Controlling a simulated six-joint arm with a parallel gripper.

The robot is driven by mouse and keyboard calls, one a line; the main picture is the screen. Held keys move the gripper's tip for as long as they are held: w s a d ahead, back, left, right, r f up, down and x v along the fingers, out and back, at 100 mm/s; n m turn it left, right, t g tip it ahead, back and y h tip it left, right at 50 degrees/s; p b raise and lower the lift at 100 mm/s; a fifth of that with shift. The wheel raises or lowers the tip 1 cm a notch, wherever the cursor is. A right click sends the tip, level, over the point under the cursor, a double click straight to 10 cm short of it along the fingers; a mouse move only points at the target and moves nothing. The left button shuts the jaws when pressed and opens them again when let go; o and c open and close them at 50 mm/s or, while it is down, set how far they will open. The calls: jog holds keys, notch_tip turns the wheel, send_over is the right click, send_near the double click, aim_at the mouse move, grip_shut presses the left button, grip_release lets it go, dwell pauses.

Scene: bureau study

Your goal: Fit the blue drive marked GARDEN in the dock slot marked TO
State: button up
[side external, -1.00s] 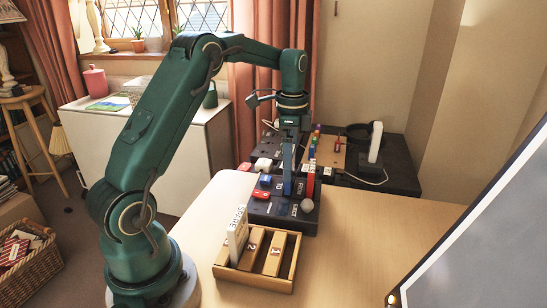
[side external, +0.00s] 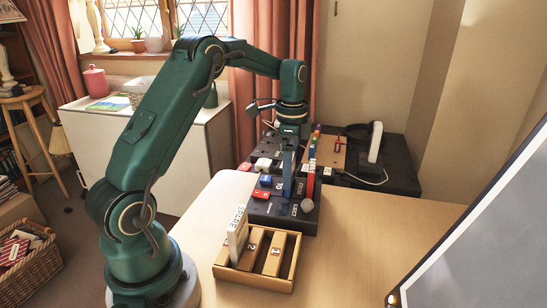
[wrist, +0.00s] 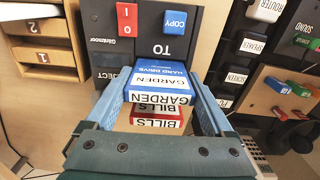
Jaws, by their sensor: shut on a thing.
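The blue drive marked GARDEN (wrist: 160,82) is between the two pale blue fingers of my gripper (wrist: 158,98), which is shut on it. In the side view the blue drive (side external: 288,176) stands upright under my gripper (side external: 288,150), over the dark dock (side external: 262,209). The slot mark TO shows on the dock (wrist: 170,50) just beyond the drive in the wrist view. The slot mouth is hidden by the drive, so I cannot tell how deep its lower end is. A red drive marked BILLS (wrist: 157,122) stands close beside it.
A wooden rack (side external: 252,281) with numbered slots holds an upright SPARE drive (side external: 238,236) in front of the dock. The dock has a blue COPY button (wrist: 174,21) and a red switch (wrist: 127,18). Labelled adapters (wrist: 250,45) lie to the right in the wrist view.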

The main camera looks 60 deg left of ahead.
jog(key=shift+f, duration=0.7)
jog(key=o, duration=1.2)
jog(key=shift+r, duration=0.1)
jog(key=shift+r, duration=3.45)
